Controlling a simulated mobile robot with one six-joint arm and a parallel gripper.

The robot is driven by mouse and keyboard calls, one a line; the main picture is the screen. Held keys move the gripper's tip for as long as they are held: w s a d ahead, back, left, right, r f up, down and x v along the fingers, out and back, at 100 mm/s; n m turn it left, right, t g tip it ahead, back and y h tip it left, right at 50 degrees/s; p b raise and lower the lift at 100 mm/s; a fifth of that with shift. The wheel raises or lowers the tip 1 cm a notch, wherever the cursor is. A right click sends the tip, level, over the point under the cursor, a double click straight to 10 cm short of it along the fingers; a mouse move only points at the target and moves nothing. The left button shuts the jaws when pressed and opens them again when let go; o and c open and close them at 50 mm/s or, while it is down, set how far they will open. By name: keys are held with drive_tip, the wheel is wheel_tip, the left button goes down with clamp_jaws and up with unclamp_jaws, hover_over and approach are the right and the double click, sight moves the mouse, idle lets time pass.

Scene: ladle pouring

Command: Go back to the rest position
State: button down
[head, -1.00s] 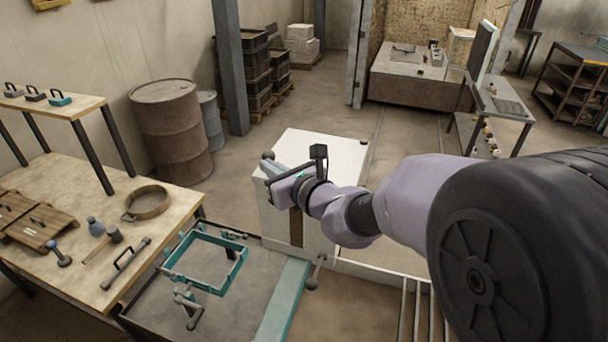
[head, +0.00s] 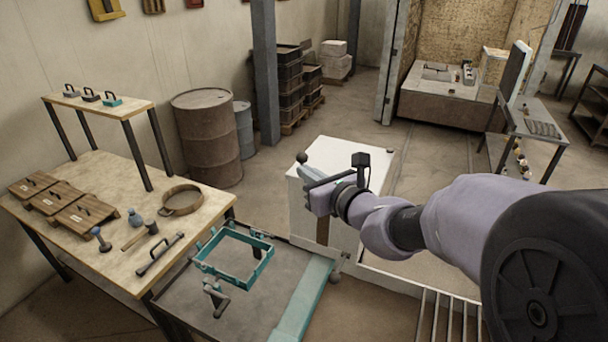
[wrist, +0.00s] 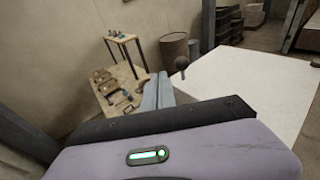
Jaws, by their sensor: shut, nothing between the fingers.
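My arm reaches in from the right in the head view. My gripper (head: 306,172) is in front of the white box-shaped cabinet (head: 352,155), near its left top edge, pointing left. Its fingers look closed together and hold nothing. In the wrist view my gripper's fingers (wrist: 158,90) are side by side, with the white top (wrist: 255,90) to their right. A dark round knob (wrist: 181,64) stands just beyond the fingertips; it also shows in the head view (head: 302,158). I cannot tell whether the fingers touch the cabinet.
A wooden workbench (head: 110,180) at left holds wooden boards, hand tools and a round sieve-like ring (head: 181,200). A teal frame (head: 235,258) sits on a grey table in front. A rusty barrel (head: 207,138) stands behind. Floor behind the cabinet is clear.

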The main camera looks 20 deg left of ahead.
drive_tip(key=s+d+r, duration=0.1)
drive_tip(key=s+d, duration=0.3)
drive_tip(key=s, duration=0.2)
drive_tip(key=s+d+f+n+g+b, duration=0.4)
drive_tip(key=s+d+f+n+b, duration=0.1)
drive_tip(key=s+f+n+b, duration=0.7)
drive_tip(key=s+d+f+n+h+b, duration=0.4)
drive_tip(key=d+f+h+b, duration=0.1)
drive_tip(key=d+f, duration=0.4)
drive_tip(key=s+d+f+n+h+b, duration=0.4)
drive_tip(key=d+f+b, duration=0.4)
drive_tip(key=d, duration=0.4)
drive_tip(key=shift+s+f+n+h, duration=0.35)
drive_tip(key=shift+f+n+h, duration=0.15)
drive_tip(key=shift+n+h, duration=0.15)
